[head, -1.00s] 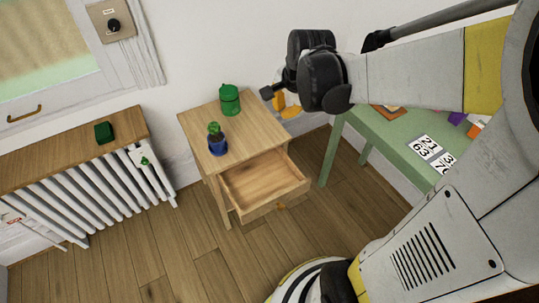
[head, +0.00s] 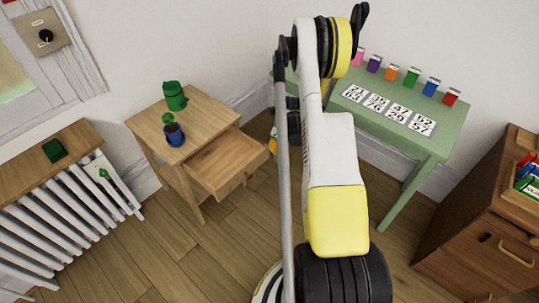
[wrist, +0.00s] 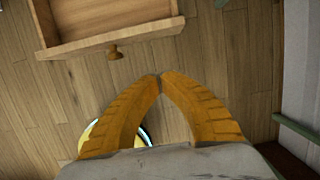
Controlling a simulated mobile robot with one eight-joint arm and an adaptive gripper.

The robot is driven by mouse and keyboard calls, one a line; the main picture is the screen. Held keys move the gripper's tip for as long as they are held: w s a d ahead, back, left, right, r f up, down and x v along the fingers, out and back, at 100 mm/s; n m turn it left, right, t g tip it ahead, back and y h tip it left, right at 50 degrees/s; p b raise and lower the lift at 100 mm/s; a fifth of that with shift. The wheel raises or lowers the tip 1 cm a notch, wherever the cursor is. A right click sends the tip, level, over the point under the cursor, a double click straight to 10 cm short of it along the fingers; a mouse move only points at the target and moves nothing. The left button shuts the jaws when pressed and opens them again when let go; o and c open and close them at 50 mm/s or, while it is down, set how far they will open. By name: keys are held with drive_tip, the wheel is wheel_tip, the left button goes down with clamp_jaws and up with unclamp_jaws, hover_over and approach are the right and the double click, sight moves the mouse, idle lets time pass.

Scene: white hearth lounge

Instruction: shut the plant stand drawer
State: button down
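The wooden plant stand (head: 205,108) stands against the wall left of the middle in the head view. Its drawer (head: 228,160) is pulled out, open and empty. In the wrist view, the drawer (wrist: 110,38) is at the upper left with its round knob (wrist: 115,53) facing the fingers. My gripper (wrist: 160,76) has its orange fingertips together with nothing between them, below and right of the knob and apart from it. In the head view, my arm mostly hides the gripper; a bit of orange shows just right of the drawer front.
A green lidded jar (head: 175,96) and a blue-potted cactus (head: 174,134) stand on the plant stand. A radiator (head: 70,215) is on the left. A green table (head: 440,140) with number cards and coloured boxes is on the right. Wood floor lies before the drawer.

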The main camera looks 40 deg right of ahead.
sight(265, 155)
drive_tip(key=shift+w+a+f+b, duration=0.1)
drive_tip(key=shift+w+f+b, duration=0.85)
drive_tip(key=shift+f, duration=0.5)
drive_tip(key=shift+w+a+f+b, duration=0.1)
drive_tip(key=shift+w+f+b, duration=0.65)
drive_tip(key=shift+w+f, duration=0.55)
drive_tip(key=shift+w+a+f+b, duration=0.1)
drive_tip(key=shift+w+f+b, duration=0.8)
drive_tip(key=shift+f, duration=0.65)
